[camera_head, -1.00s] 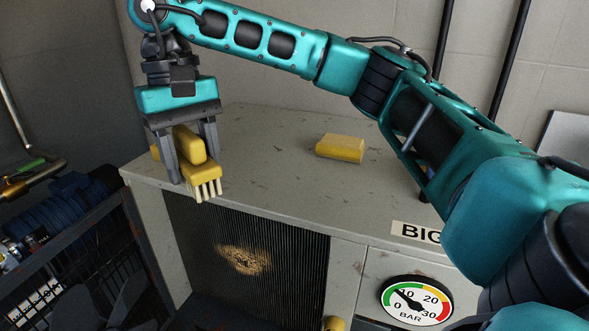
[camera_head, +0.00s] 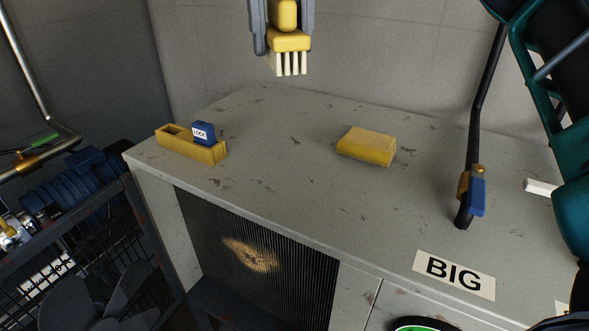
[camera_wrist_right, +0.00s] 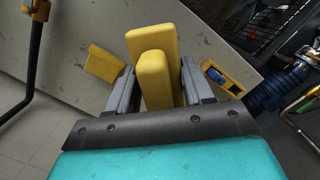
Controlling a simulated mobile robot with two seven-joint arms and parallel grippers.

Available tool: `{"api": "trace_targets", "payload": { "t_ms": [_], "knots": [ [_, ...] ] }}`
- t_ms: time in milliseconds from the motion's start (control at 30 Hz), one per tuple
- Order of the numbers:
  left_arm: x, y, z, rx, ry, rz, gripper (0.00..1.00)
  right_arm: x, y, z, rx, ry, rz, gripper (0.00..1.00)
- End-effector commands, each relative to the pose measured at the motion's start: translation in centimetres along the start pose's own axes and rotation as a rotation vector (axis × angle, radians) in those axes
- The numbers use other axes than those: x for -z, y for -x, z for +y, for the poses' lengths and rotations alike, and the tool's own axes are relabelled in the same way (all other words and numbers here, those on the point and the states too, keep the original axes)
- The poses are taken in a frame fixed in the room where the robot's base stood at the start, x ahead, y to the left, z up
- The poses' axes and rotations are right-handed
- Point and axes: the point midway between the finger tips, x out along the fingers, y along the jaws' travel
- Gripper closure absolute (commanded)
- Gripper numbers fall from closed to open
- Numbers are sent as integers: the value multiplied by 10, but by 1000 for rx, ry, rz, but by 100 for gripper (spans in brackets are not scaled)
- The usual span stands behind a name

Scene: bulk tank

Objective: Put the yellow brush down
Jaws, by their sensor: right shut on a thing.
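The yellow brush (camera_head: 289,39) with pale bristles hangs at the top of the head view, bristles down. My right gripper (camera_head: 282,28) is shut on its handle and holds it up in front of the back wall, above the cabinet top (camera_head: 270,215). In the right wrist view the brush (camera_wrist_right: 153,75) sits between the two grey fingers (camera_wrist_right: 152,88). My left gripper is not in view.
A yellow tray (camera_head: 212,154) with a blue lock (camera_head: 203,133) lies at the cabinet's left. A yellow sponge-like block (camera_head: 367,146) lies mid-top. A black pipe with a blue-handled valve (camera_head: 475,195) stands at the right. Cabinet top between them is clear.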

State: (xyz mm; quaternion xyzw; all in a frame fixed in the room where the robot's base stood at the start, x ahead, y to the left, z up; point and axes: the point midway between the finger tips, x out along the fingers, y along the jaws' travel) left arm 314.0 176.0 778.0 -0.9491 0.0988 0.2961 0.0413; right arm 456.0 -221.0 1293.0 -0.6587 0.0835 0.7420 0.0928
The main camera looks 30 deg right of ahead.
Motion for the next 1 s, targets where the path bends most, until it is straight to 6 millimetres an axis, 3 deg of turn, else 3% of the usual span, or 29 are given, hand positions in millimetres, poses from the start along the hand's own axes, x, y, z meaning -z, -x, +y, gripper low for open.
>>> {"api": "trace_targets", "payload": {
  "t_ms": [333, 600, 700, 1000],
  "knots": [
    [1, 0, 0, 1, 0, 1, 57, 6, -59, 1, 1, 0, -7, 73],
    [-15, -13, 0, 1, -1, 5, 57, 14, -127, 0, 0, 0, -6, 73],
    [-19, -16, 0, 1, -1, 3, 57, 17, -144, 0, 1, 0, -3, 73],
    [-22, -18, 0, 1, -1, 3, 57, 19, -167, 0, 0, 0, -2, 73]
  ]
}}
